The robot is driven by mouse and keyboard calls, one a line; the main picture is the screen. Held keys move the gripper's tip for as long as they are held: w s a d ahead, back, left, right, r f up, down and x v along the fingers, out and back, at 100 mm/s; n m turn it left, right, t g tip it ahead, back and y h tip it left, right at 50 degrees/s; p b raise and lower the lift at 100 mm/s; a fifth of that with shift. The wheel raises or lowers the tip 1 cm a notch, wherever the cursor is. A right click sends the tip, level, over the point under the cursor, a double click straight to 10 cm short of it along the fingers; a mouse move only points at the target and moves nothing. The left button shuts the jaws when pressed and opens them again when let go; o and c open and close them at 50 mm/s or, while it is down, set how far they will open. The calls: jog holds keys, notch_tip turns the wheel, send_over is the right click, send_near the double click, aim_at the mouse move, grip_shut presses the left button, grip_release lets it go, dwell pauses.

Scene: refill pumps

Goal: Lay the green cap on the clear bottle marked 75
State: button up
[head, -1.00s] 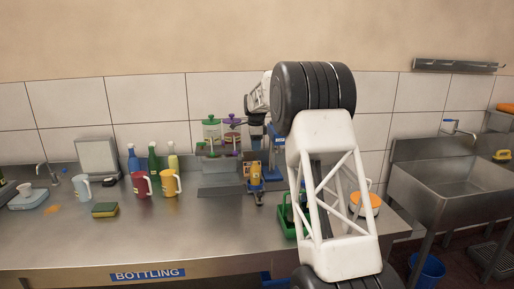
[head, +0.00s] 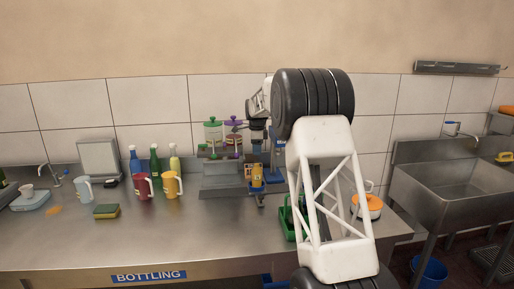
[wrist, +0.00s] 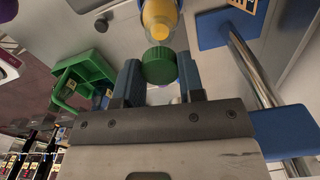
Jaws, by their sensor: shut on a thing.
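The green cap (wrist: 159,66) is held between the two blue fingertips of my gripper (wrist: 160,78) in the wrist view. A clear bottle with yellow contents (wrist: 160,17) lies just beyond the cap, in line with it. I cannot tell whether cap and bottle touch. In the head view the bottle (head: 257,178) stands upright on the counter, with my gripper (head: 257,138) close above it; the cap is too small to make out there. The number on its label is not readable.
A blue stand (head: 278,150) with a metal post (wrist: 252,68) is close beside the bottle. A green caddy (head: 289,222) sits in front to the right. A steel rack (head: 222,177) with pump jars is to the left.

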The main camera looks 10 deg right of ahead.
jog(key=shift+f, duration=0.9)
jog(key=shift+f, duration=0.1)
dwell(0.3)
jog(key=shift+f, duration=0.4)
jog(key=shift+f, duration=0.55)
dwell(1.6)
jog(key=o, duration=0.8)
jog(key=shift+r, duration=0.1)
jog(key=shift+r, duration=3.4)
